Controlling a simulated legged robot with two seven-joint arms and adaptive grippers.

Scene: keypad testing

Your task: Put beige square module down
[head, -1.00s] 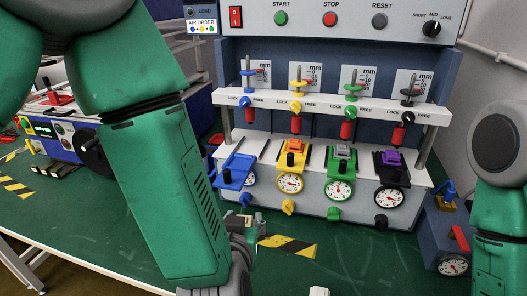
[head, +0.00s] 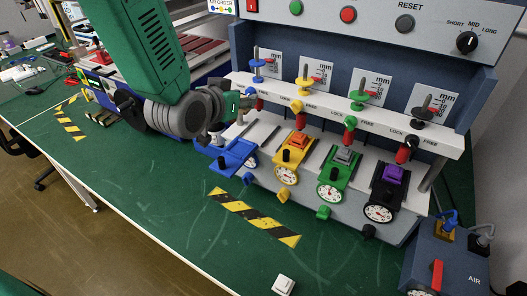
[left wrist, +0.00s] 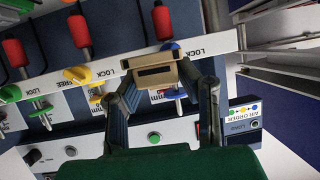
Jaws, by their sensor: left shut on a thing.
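The beige square module (left wrist: 155,70) is between the fingertips of my left gripper (left wrist: 160,82) in the left wrist view, with a dark slot in its face. In the head view my left gripper (head: 232,106) is shut on it beside the blue station's upper post; the module is hard to make out there. The blue slide (head: 235,156) below carries no module on top. The yellow slide (head: 287,170) bears an orange-red module (head: 298,142), the green slide (head: 328,187) a grey one (head: 343,155), and the black slide (head: 382,198) a purple one (head: 394,174). My right gripper is out of view.
A white shelf (head: 375,128) with posts and knobs runs above the slides. A black-yellow striped strip (head: 255,218) lies on the green table. A small white block (head: 284,284) is near the front. A blue AIR box (head: 450,265) stands at right. The table's front left is clear.

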